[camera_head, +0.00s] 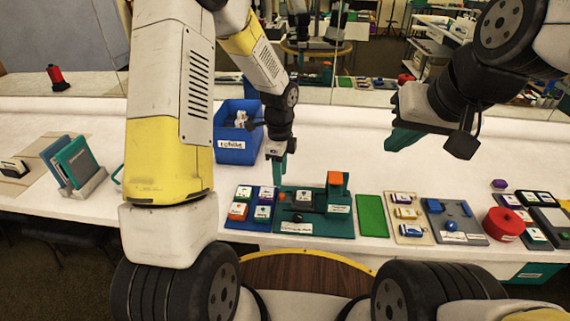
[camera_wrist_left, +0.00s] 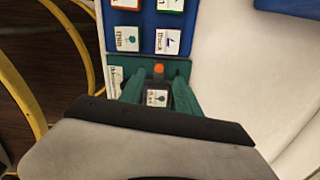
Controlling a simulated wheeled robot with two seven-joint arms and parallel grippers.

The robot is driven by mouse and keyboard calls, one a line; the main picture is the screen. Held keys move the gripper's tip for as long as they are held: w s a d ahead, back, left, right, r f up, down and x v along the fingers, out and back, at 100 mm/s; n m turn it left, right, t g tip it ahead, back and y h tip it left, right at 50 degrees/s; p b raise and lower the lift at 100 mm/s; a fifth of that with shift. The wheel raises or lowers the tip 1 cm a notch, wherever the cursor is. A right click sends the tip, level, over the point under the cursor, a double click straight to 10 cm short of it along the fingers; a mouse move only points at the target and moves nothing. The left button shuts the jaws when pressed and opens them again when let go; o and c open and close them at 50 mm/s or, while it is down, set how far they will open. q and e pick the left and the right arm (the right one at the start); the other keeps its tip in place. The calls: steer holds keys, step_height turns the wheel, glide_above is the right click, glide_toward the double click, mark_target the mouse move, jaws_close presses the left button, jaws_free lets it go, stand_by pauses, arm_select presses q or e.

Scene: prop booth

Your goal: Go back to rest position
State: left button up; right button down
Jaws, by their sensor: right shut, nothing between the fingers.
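My left gripper (camera_head: 277,172) hangs fingers-down above the blue tray and the teal board, in front of the blue bin. In the left wrist view its two teal fingers (camera_wrist_left: 160,85) stand apart, with the teal board visible beyond and between them and nothing clearly held. My right gripper (camera_head: 398,145) is raised over the right part of the white table, its teal fingers together and empty. Both arms are bent and reach out over the table.
The white table (camera_head: 340,127) holds a blue bin (camera_head: 237,153), a blue tile tray (camera_head: 232,222), a teal board (camera_head: 345,222) with an orange-topped block, a green mat (camera_head: 372,215), a red round container (camera_head: 503,224) and a book rack (camera_head: 89,186). A mirror stands behind.

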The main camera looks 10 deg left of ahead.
arm_select(q)
steer(key=s+a+r+n+t, duration=0.2)
steer(key=s+r+n, duration=0.15)
steer(key=r, duration=0.55)
steer(key=s+a+r+n+t, duration=0.1)
steer(key=s+a+r+n, duration=0.15)
steer(key=r+n, duration=0.4)
steer(key=s+r+n+t+h, duration=0.2)
steer(key=s+r+n, duration=0.7)
steer(key=s, duration=0.5)
steer(key=shift+s+a+r+t, duration=0.15)
steer(key=shift+a+r+t, duration=0.3)
steer(key=shift+r+t, duration=0.35)
